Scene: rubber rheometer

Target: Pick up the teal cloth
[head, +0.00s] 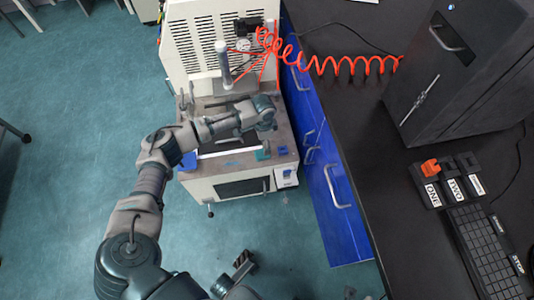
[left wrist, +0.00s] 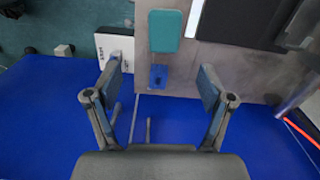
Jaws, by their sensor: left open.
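The teal cloth (head: 262,153) lies near the front right of the machine's grey metal top in the head view. In the left wrist view the teal cloth (left wrist: 165,31) is a small flat rectangle just beyond my fingertips, close to the top edge. My left gripper (head: 268,115) is over the machine's top, behind the cloth in the head picture. In the left wrist view my left gripper (left wrist: 160,72) has its two fingers spread, with nothing held between them.
A white machine (head: 230,188) stands against a blue drawer cabinet (head: 338,205) with protruding handles. A small blue piece (left wrist: 158,77) is at the metal edge. An orange coiled hose (head: 340,66) runs to a black box (head: 470,80) on the dark bench. Open floor is at the left.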

